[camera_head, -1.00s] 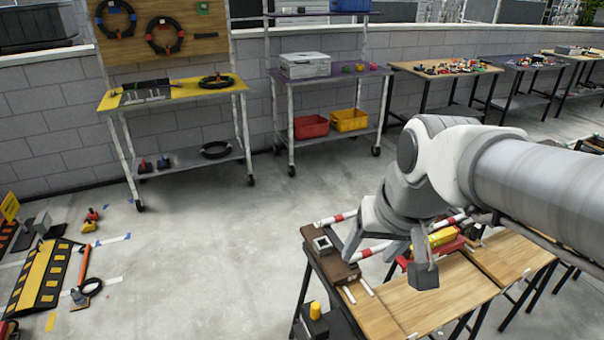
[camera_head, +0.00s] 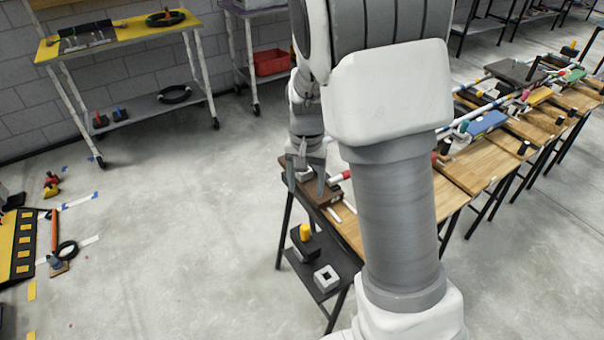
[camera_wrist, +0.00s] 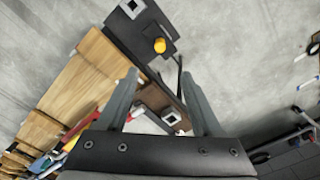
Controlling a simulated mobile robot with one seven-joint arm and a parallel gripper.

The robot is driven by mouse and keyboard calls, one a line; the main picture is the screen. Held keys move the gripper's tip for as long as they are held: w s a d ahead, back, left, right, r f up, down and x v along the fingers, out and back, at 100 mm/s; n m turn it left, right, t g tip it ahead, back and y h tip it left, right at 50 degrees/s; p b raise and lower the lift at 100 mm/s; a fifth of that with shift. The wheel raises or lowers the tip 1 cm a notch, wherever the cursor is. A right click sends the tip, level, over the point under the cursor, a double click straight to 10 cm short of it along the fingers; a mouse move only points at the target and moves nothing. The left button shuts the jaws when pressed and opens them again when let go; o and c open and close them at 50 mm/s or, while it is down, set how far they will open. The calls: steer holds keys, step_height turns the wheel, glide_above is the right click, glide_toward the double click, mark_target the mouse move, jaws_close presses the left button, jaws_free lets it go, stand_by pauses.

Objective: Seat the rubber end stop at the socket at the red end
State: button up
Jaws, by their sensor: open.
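The black end stop with a yellow knob (camera_head: 304,234) stands on the dark low shelf below the table's near-left end. It also shows in the wrist view (camera_wrist: 160,46). A brown block (camera_head: 322,190) at the table's left end bears a pale square socket (camera_head: 303,173), beside the red-banded end of a rail (camera_head: 340,177). In the wrist view, this socket (camera_wrist: 171,116) appears between my fingers. My gripper (camera_head: 307,180) is open and empty, pointing down at the brown block; its height above it is hard to tell. My arm hides part of the table.
A second pale square socket (camera_head: 327,279) sits on the low shelf (camera_head: 308,264), near the end stop. Wooden tables with rails and coloured parts run to the right (camera_head: 480,160).

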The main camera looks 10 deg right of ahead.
mark_target(305, 226)
step_height(305, 226, down, 17)
steer(key=b, duration=0.3)
steer(key=shift+r, duration=0.1)
steer(key=c, duration=1.1)
